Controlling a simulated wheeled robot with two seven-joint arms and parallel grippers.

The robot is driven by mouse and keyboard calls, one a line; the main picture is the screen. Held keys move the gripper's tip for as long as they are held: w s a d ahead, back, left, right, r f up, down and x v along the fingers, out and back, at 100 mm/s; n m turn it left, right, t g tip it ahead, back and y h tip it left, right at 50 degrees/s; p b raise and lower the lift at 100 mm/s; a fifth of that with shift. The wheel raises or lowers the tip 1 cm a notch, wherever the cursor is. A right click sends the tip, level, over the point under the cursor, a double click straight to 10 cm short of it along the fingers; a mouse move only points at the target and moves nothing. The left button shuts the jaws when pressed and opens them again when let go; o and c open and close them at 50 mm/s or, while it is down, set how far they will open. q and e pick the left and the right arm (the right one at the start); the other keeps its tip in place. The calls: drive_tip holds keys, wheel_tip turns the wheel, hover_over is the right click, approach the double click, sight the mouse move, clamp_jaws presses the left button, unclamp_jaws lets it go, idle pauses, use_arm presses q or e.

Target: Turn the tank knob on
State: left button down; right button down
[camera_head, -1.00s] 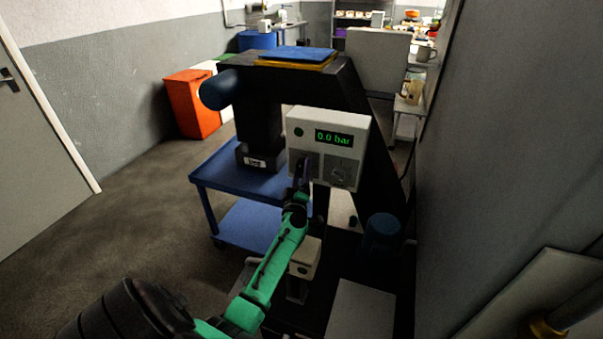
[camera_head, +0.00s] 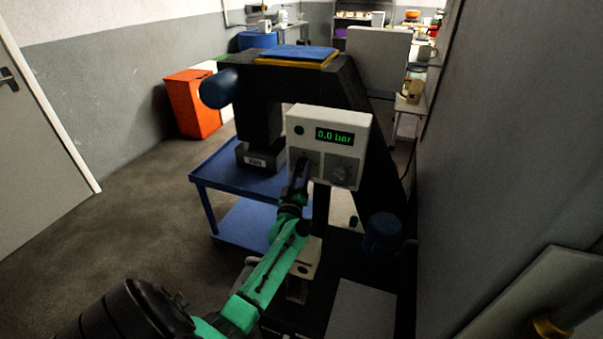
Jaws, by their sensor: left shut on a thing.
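A white control box (camera_head: 360,124) with a green "0.0 bar" display (camera_head: 334,137) is fixed to the black machine. A round dark button or light (camera_head: 299,130) sits at its upper left. My left gripper (camera_head: 303,163) is at the lower left of the box's face, shut on a knob there. The gripper hides most of that knob, so its setting cannot be read. The labels are too small to read. My right gripper is not in view.
The black machine frame (camera_head: 375,165) carries a blue-topped slab (camera_head: 298,54). A blue cart (camera_head: 222,180) stands to the left, an orange cabinet (camera_head: 192,103) behind it. A grey wall (camera_head: 500,150) is close on the right. Open floor lies at left.

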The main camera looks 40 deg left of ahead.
use_arm(q)
drive_tip(key=m+h, duration=0.1)
drive_tip(key=m, duration=0.1)
drive_tip(key=m+t+h, duration=0.1)
drive_tip(key=m, duration=0.2)
drive_tip(key=shift+a+f, duration=0.15)
drive_tip(key=m+h, duration=0.1)
drive_tip(key=m, duration=0.1)
drive_tip(key=m+h, duration=0.1)
drive_tip(key=m, duration=0.2)
drive_tip(key=shift+s+a+t+b, duration=0.1)
drive_tip(key=shift+t+b, duration=0.3)
drive_tip(key=m+h, duration=0.2)
drive_tip(key=m, duration=0.2)
drive_tip(key=shift+a+m, duration=0.1)
drive_tip(key=shift+m, duration=0.2)
drive_tip(key=shift+m+h, duration=0.6)
drive_tip(key=shift+m, duration=1.2)
drive_tip(key=shift+c, duration=1.6)
unclamp_jaws()
drive_tip(key=shift+r, duration=0.2)
